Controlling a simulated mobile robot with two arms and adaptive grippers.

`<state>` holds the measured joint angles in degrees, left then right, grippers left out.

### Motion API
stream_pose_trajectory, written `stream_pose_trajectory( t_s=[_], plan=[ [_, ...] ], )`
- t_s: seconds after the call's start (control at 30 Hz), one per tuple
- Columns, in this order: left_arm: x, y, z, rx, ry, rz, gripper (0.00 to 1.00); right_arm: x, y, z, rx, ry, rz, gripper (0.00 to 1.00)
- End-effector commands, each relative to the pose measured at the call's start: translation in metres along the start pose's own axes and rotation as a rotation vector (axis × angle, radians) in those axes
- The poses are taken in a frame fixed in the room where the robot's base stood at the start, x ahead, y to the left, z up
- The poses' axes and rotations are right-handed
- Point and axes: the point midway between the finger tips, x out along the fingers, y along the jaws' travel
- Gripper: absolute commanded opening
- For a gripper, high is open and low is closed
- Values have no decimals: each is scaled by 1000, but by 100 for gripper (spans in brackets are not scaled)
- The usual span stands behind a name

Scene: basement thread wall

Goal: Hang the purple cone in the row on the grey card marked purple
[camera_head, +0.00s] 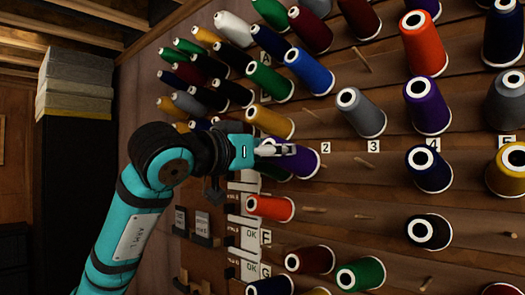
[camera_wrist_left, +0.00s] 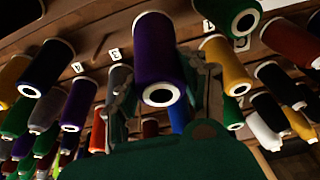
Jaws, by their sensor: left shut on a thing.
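My left gripper (camera_head: 285,150) is shut on a purple cone (camera_head: 300,163), in front of the thread wall. In the left wrist view the same purple cone (camera_wrist_left: 160,48) shows large, its white-rimmed end towards the camera, with fingers beside it. I cannot tell whether it is still on a peg. Another purple cone (camera_head: 427,108) hangs farther right, above the number 4 label. Two small grey cards (camera_head: 202,223) (camera_head: 181,219) are on the board at lower left; their writing is too small to read. My right gripper is not in view.
Other cones crowd the wall: a grey cone (camera_head: 362,115), a gold cone (camera_head: 270,121) and an orange cone (camera_head: 271,207) are close to the gripper. Bare pegs (camera_head: 365,217) stick out to the right. Stacked boxes (camera_head: 76,82) stand on a dark cabinet at the left.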

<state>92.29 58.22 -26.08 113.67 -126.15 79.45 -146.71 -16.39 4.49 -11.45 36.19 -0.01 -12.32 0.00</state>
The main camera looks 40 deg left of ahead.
Motion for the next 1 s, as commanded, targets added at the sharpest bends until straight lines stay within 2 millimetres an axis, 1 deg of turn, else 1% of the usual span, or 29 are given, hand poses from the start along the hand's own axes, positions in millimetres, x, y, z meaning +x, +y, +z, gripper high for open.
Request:
stream_pose_trajectory(
  t_s=[0.1, 0.23, 0.3, 0.43, 0.7, 1.0],
  plan=[
    [12, 1, 4, -2, -1, 2, 0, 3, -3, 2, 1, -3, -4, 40],
    [25, 1, 8, -1, -2, 2, 0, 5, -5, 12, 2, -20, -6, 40],
    [32, 0, 7, 0, -1, 0, 0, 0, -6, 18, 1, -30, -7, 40],
    [43, 0, 10, 1, -3, 0, 0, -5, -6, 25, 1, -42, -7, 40],
    [58, 0, 15, 0, 0, 1, 0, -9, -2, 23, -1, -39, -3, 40],
    [61, 0, 16, 0, 0, 0, 0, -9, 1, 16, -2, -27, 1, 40]
  ],
)
